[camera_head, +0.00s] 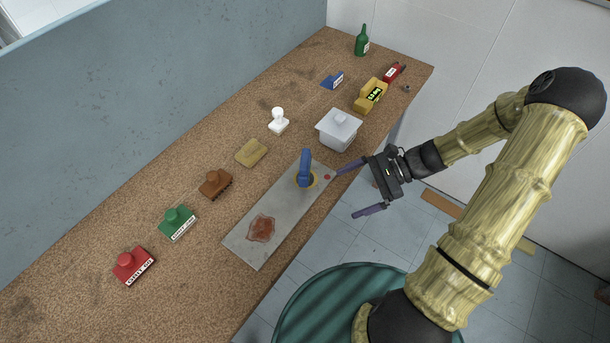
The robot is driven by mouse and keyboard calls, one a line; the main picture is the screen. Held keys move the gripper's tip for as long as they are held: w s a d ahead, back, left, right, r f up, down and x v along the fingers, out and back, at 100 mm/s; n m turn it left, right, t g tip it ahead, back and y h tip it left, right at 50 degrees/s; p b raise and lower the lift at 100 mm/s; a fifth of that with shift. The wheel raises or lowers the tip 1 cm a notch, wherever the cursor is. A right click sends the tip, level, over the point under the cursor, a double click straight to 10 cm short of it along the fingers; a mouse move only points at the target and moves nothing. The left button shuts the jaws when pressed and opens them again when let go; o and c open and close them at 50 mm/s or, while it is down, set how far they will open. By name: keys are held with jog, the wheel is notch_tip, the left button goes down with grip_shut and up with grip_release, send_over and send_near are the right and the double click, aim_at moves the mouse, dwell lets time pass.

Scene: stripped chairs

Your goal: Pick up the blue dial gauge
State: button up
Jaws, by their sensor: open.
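A blue upright piece (305,165) stands on a grey metal plate (248,246) near the front edge of the bench, with a yellowish ring around its foot. A smaller blue block (331,81) with a white label lies toward the far end. No dial face shows on either, so I cannot tell for sure which is the dial gauge. My gripper (345,194) is open and empty, its two purple fingers spread. It is just right of the plate, pointing at the upright blue piece, with a gap between them.
A red-brown patch (261,229) lies on the plate. A lidded white box (338,130) is behind it. A brown block (215,184), tan block (251,152), green block (177,222) and red block (133,265) line the bench (60,290). A green bottle (361,41) stands far back.

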jog(key=w+d+m+t+y+b, duration=0.1)
jog(key=w+d+m+t+y, duration=0.2)
jog(key=w+m+t+y, duration=0.1)
jog(key=shift+w+d+m+t+y, duration=0.2)
jog(key=shift+w+m+t+y, duration=0.1)
jog(key=shift+w+m+y, duration=0.25)
jog(key=shift+s, duration=0.1)
jog(key=p, duration=0.2)
send_near(305, 170)
jog(key=w+a+f, duration=0.1)
jog(key=a, duration=0.1)
jog(key=w+a+f, duration=0.1)
jog(key=w+a, duration=0.1)
jog(key=w+a+f, duration=0.1)
jog(key=a+f, duration=0.1)
jog(key=shift+w+a, duration=0.25)
